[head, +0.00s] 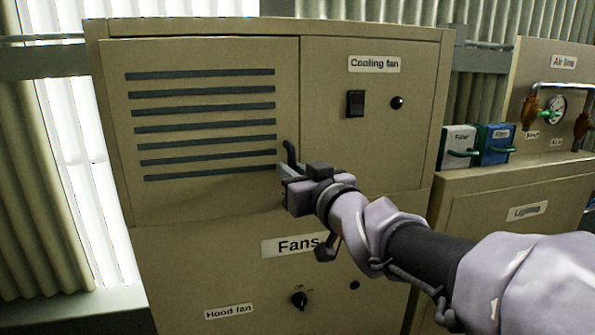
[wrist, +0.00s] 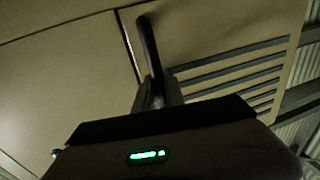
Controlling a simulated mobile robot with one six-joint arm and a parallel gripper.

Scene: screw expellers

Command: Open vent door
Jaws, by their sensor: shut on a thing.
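The vent door (head: 205,98) is the tan panel with several dark slats on the upper left of the fan cabinet. It looks flush with the cabinet front in the head view. Its dark handle (head: 291,153) stands at the door's right edge. My gripper (head: 286,175) is shut on the lower part of this handle. In the wrist view, the handle (wrist: 149,48) rises from behind the gripper body, beside the narrow seam of the vent door (wrist: 205,40). The fingertips are mostly hidden there by the gripper body.
The cooling fan panel (head: 370,140), with a black switch (head: 355,103) and a small knob (head: 397,103), is right of the door. Below are the Fans label (head: 290,245) and hood fan knob (head: 299,299). Filter boxes (head: 492,144) and a gauge (head: 556,106) stand at far right.

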